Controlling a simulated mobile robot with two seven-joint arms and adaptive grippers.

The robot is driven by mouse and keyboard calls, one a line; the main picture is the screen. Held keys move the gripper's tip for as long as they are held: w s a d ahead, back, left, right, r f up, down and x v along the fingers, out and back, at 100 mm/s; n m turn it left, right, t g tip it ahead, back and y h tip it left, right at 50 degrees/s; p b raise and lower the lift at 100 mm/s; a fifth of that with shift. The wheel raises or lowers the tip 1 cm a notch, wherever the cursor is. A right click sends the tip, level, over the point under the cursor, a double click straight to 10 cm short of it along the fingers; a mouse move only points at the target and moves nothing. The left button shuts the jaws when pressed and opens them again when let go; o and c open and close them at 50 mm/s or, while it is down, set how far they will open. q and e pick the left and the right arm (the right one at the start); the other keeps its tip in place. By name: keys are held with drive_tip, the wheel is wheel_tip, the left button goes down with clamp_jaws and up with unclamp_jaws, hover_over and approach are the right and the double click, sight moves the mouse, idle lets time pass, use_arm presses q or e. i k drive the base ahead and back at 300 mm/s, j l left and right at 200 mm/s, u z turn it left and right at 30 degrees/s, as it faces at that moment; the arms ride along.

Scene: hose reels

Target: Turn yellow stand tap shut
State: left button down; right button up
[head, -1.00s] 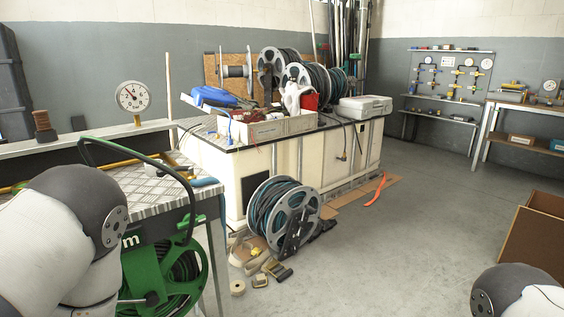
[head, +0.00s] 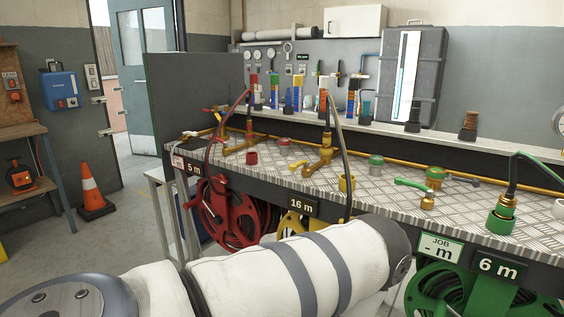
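The yellow stand (head: 325,150) is a brass pipe fitting on the checker-plate bench top, in the middle of the head view. A small yellow lever (head: 298,164) shows at its left side; its exact angle is too small to tell. A dark hose rises from the stand's top and bends down to the right to a yellow collar (head: 347,184) at the bench's front edge. Below it is a yellow hose reel (head: 299,224) beside a "16 m" sign (head: 303,206), mostly hidden by my white arm. Neither of my grippers is in view.
A red reel (head: 232,213) hangs left, a green reel (head: 455,290) right. A green-handled tap (head: 412,184) and green collar (head: 501,220) stand on the bench (head: 455,210). An orange cone (head: 93,197) stands on the left floor.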

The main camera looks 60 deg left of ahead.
sight(293, 167)
drive_tip(key=u, duration=1.7)
